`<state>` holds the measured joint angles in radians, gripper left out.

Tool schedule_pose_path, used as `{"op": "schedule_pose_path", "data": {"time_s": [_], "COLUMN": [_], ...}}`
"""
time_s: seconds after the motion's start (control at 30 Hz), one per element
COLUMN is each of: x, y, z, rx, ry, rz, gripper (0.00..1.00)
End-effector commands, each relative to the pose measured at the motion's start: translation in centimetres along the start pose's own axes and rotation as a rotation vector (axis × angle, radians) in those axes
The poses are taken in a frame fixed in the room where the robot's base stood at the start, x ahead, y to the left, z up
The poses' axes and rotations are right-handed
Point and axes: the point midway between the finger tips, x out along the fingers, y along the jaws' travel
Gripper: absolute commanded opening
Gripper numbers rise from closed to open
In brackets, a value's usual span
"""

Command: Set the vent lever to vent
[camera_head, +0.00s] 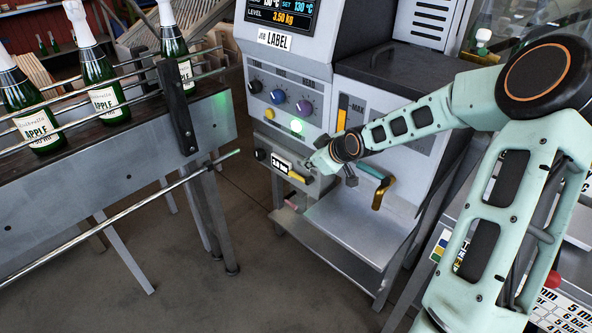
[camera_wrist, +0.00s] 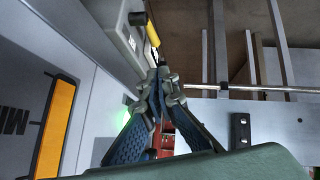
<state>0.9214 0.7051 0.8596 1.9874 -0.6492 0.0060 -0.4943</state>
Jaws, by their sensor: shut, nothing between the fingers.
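A small yellow lever (camera_head: 299,178) sticks out of the machine's lower front panel, beside a small display and a black knob (camera_head: 260,154). A yellow handle with a dark end (camera_wrist: 152,32) shows beyond my fingertips in the wrist view. My gripper (camera_head: 312,170) is at that panel, close to the right of the yellow lever. In the wrist view my gripper (camera_wrist: 163,75) is shut and empty, its fingertips together. Contact with the lever cannot be told. A second, larger handle, green and gold (camera_head: 380,187), hangs to the right below my wrist. No vent marking is readable.
A conveyor (camera_head: 110,170) with rails and several green bottles stands at the left. A metal shelf (camera_head: 350,225) lies below my gripper.

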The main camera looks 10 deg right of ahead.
Motion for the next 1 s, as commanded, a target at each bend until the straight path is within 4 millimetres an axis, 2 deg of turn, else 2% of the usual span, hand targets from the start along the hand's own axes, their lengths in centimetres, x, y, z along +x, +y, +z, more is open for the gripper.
{"op": "schedule_pose_path", "data": {"time_s": [0.2,0.63,0.77,1.0], "x": [-0.4,0.0,1.3,5.4], "y": [0.8,0.7,0.7,0.6], "z": [-0.4,-0.4,-0.4,-0.4], "rx": [0.041,0.041,0.041,0.041], "ry": [0.035,0.035,0.035,0.034], "rz": [0.007,0.007,0.005,0.004], "gripper": [0.00,0.00,0.00,0.00]}}
